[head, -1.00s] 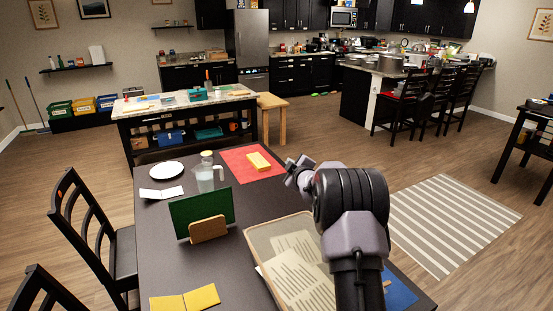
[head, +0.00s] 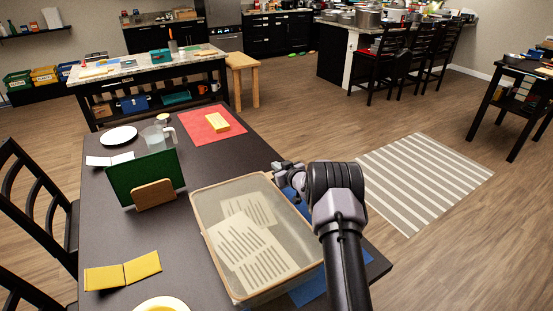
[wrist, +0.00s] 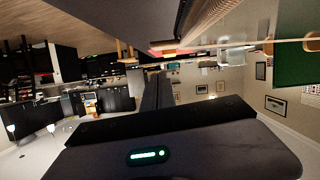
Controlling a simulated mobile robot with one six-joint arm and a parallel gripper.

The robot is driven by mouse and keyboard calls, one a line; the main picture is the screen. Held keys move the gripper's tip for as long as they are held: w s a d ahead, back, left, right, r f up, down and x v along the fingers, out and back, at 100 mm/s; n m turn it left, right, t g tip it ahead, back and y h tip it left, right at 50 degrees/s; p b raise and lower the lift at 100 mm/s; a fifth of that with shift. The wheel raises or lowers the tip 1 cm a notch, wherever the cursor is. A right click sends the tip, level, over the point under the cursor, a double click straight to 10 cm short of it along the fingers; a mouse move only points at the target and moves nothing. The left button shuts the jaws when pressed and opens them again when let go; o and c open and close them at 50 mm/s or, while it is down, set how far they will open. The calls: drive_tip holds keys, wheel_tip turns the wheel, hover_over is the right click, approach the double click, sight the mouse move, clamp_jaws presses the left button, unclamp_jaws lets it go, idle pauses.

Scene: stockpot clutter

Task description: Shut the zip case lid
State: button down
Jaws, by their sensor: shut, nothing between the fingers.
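The zip case (head: 225,196) lies on the dark table, a shallow clear box with a tan rim. A tan edge, probably the case's, shows at the top of the wrist view (wrist: 208,18).
A green board in a wooden stand (head: 150,180) is left of the case. A pitcher (head: 155,137), white plate (head: 118,136), yellow block (head: 217,122) on a red mat (head: 200,133), and yellow folder (head: 122,272) share the table. A blue mat (head: 308,292) lies beside the case.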

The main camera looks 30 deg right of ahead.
drive_tip(key=shift+s+d+f+b, duration=0.1)
drive_tip(key=shift+f+b, duration=0.25)
drive_tip(key=shift+f, duration=0.6)
drive_tip(key=shift+s+d+f+b, duration=0.1)
drive_tip(key=shift+f+b, duration=0.2)
drive_tip(key=shift+f, duration=0.7)
drive_tip(key=shift+a, duration=0.1)
